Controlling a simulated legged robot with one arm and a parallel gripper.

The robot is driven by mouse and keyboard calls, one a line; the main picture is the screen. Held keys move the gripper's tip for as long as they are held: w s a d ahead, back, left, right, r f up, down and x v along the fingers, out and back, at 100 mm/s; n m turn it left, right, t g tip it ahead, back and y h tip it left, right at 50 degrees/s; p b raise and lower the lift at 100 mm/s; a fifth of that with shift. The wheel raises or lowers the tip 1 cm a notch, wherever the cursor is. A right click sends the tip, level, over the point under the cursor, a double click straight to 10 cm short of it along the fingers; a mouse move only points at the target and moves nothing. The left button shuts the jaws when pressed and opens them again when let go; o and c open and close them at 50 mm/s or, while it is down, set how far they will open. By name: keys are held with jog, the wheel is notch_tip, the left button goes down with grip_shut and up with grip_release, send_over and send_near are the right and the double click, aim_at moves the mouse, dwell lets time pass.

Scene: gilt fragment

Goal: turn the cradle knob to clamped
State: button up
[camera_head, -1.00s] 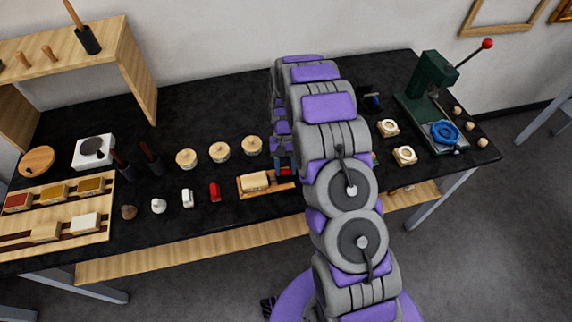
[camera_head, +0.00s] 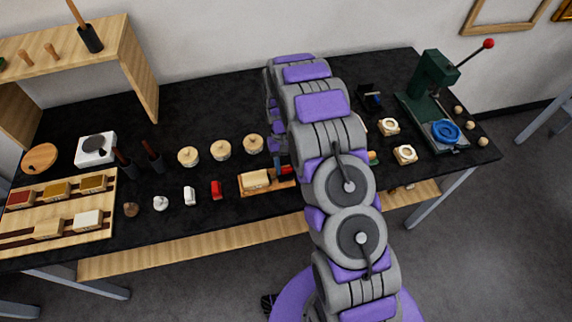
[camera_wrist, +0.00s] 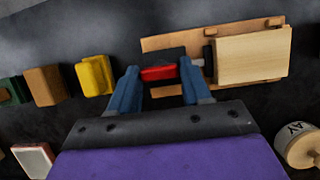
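The cradle (camera_wrist: 160,44) is a light wooden board holding a pale wooden block (camera_wrist: 252,56). A red knob (camera_wrist: 158,73) sits at its left in the wrist view, with a grey shaft (camera_wrist: 197,62) beside the block. My gripper (camera_wrist: 159,70) has its two blue fingers apart, one on each side of the red knob. I cannot tell whether either finger touches it. In the head view the cradle (camera_head: 246,192) with its block (camera_head: 256,179) lies near the table's front edge. The knob (camera_head: 287,170) shows there at its right, partly hidden by my arm.
Yellow (camera_wrist: 94,75), brown (camera_wrist: 45,85) and green (camera_wrist: 12,90) blocks stand left of the cradle in the wrist view. Round wooden pieces (camera_head: 221,150) stand behind it in the head view. A green press (camera_head: 433,85) stands at the right. The back middle is mostly clear.

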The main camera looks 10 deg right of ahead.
jog(key=o, duration=0.4)
jog(key=shift+r, duration=0.1)
jog(key=p+v, duration=0.1)
jog(key=v, duration=1.6)
jog(key=shift+w+p, duration=0.15)
jog(key=shift+p, duration=0.15)
